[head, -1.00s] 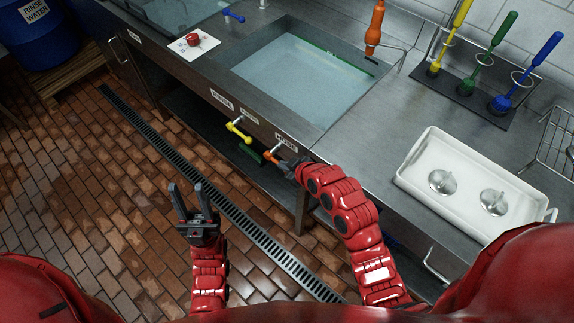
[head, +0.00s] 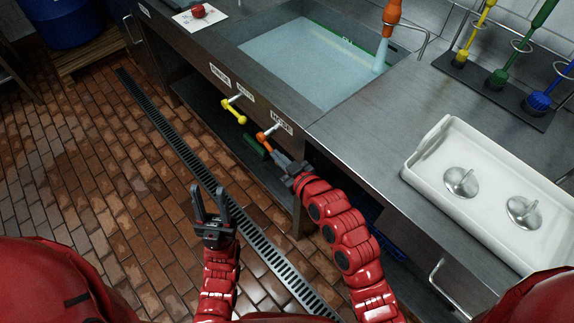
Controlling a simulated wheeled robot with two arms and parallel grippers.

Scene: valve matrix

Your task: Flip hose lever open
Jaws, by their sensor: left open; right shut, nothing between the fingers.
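The orange hose lever (head: 263,140) is on the sink's front panel, beside a small white label (head: 282,127). My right gripper (head: 274,154) is shut and empty, with its tips close to the lever's lower end; I cannot tell whether they touch. The gripper's tips and the lever partly overlap in view. The orange hose nozzle (head: 392,12) hangs over the sink basin, and a stream of water (head: 381,55) falls from it. My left gripper (head: 211,203) is open and empty above the floor, away from the panel.
A yellow lever (head: 234,110) and a green handle (head: 256,146) are left of the hose lever. The filled sink basin (head: 300,65) lies behind. A white tray (head: 430,165) with metal pieces stands on the right counter.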

